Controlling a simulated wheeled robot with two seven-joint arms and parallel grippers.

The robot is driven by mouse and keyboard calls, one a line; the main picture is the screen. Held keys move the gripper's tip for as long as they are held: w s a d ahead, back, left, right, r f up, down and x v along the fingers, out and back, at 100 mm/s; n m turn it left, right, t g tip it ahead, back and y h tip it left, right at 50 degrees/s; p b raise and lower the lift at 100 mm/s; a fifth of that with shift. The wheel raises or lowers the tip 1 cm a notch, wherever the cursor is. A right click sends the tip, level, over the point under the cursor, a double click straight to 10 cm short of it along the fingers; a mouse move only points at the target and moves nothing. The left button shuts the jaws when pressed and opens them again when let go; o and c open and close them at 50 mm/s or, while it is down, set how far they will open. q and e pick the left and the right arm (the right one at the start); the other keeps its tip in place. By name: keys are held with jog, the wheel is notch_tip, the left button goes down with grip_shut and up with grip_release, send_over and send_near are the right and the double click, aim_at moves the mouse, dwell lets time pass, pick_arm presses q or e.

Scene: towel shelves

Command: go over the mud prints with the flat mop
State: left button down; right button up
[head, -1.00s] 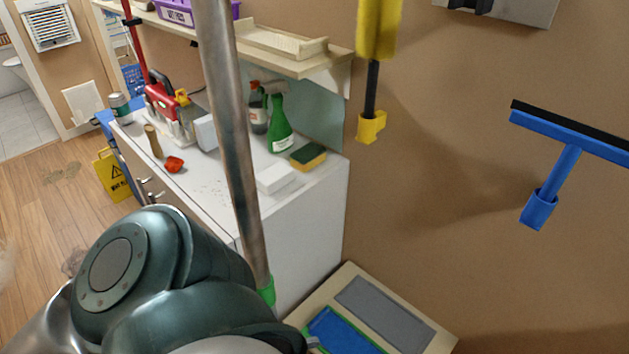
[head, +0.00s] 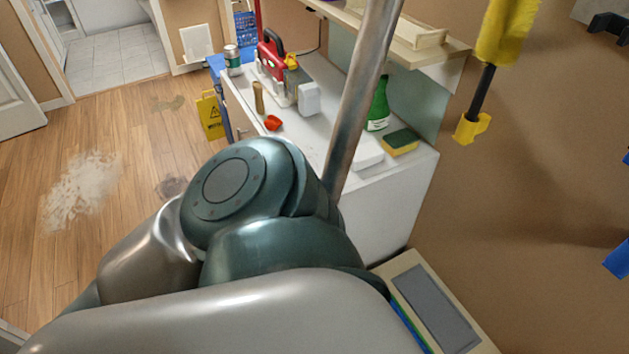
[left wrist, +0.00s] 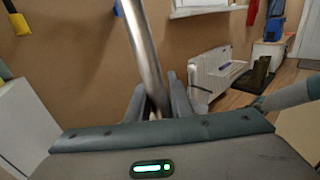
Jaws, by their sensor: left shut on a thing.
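A grey metal pole (head: 362,95), which looks like the mop handle, rises tilted in the head view. Its lower end is hidden behind my arm, so I cannot see the mop head on it. In the left wrist view my left gripper (left wrist: 158,104) is shut on the pole (left wrist: 143,50).
A white counter (head: 395,190) with bottles and a sponge (head: 400,142) stands beside the pole. A wet-floor sign (head: 210,115) stands at its far end. White powder (head: 80,188) lies on the floor at left. A tray (head: 465,335) sits at the wall. Left floor is mostly clear.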

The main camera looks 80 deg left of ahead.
pick_arm(q)
jog(key=shift+w+d+r+n+t+y, duration=0.1)
jog(key=shift+w+d+n+t+y, duration=0.3)
jog(key=shift+w+n+y, duration=0.15)
jog(key=w+a+b, duration=0.2)
jog(key=w+b, duration=0.4)
jog(key=w, duration=0.3)
jog(key=shift+w+a+b, duration=0.2)
jog(key=shift+w+b, duration=0.05)
jog(key=shift+b, duration=0.05)
dwell(0.3)
dwell(0.6)
